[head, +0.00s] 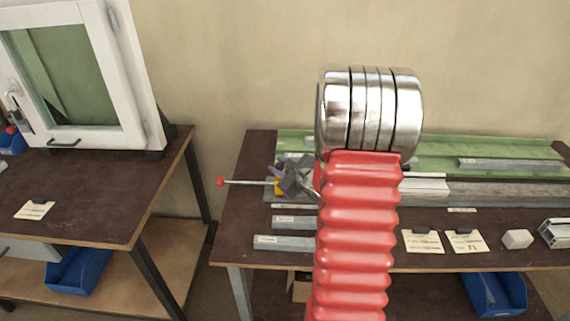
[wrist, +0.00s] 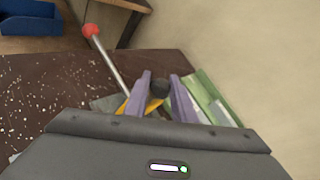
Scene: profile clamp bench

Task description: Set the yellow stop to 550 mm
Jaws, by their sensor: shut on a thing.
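The yellow stop (head: 278,187) sits at the left end of the grey rail on the right bench, mostly hidden by my gripper (head: 292,180). In the wrist view the yellow stop (wrist: 152,106) shows between and below the two fingers of my gripper (wrist: 161,90). A dark round knob (wrist: 160,87) sits between the fingers, and my gripper is shut on it. A metal lever with a red ball (head: 220,181) points left from the stop's end; its red ball (wrist: 91,30) also shows in the wrist view. No scale reading is legible.
Green profile (head: 435,150) lies along the back of the bench. Grey bars (head: 283,243) lie at the front left. Cards (head: 423,242) and a pale block (head: 517,239) are at the front right. My red arm hides the middle of the rail. A window frame (head: 100,75) stands on the left bench.

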